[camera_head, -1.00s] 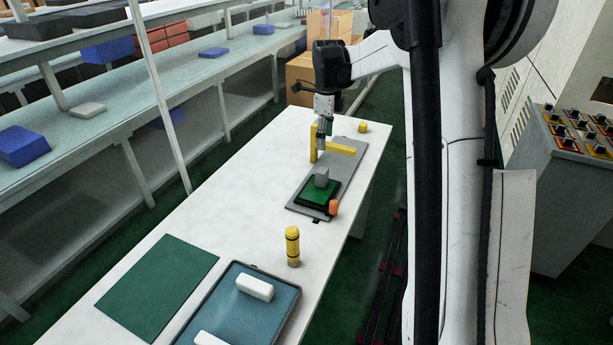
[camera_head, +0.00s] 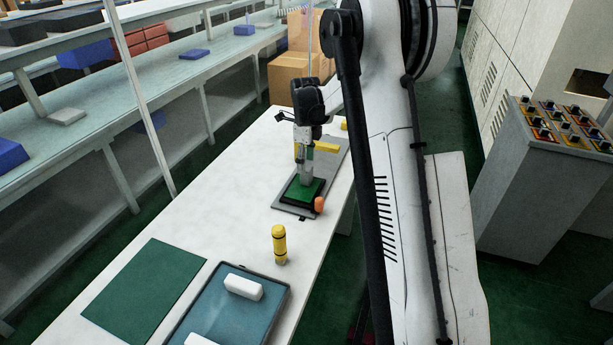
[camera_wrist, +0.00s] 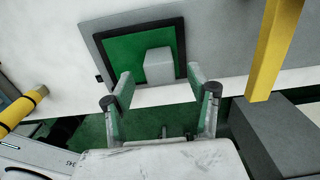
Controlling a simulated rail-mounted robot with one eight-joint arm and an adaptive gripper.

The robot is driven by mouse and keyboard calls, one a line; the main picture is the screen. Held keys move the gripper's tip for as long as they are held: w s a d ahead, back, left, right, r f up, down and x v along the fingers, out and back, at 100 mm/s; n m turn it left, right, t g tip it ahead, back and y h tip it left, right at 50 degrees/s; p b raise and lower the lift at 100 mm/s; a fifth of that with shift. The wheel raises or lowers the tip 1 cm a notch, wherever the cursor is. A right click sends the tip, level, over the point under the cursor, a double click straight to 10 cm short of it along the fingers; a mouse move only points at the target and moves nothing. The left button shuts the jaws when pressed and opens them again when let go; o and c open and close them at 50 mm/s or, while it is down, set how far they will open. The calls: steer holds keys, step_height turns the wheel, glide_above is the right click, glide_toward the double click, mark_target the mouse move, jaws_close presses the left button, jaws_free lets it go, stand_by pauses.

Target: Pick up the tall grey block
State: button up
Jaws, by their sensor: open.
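The tall grey block (camera_wrist: 158,64) stands on a green board (camera_wrist: 124,52) in a black frame, in the wrist view. It also shows in the head view (camera_head: 306,181), partly covered by my gripper. My gripper (camera_wrist: 160,77) is open and empty in the wrist view. Its two fingertips are to the left and right of the block's near end, with the block just beyond them. In the head view my gripper (camera_head: 306,170) is low over the board. I cannot tell whether a finger touches the block.
A grey plate (camera_head: 284,208) lies under the board. A yellow bar (camera_wrist: 272,45) is to the right in the wrist view. An orange piece (camera_head: 319,204) sits beside the board. A yellow cylinder (camera_head: 279,244) and a blue tray (camera_head: 240,315) are nearer.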

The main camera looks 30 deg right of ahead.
mark_target(307, 168)
step_height(307, 168, down, 5)
steer(key=shift+s+d, duration=0.1)
steer(key=shift+c, duration=0.5)
jaws_close()
steer(key=shift+r, duration=0.1)
steer(key=shift+r, duration=0.5)
steer(key=r, duration=0.1)
steer(key=a+r, duration=0.1)
steer(key=r, duration=0.1)
steer(key=shift+s+a+r, duration=0.2)
steer(key=shift+s+r, duration=0.05)
steer(key=shift+r, duration=0.15)
steer(key=s+a+r, duration=0.3)
steer(key=a+r, duration=0.3)
steer(key=a, duration=0.3)
steer(key=shift+s+a, duration=0.15)
steer(key=shift+a, duration=0.2)
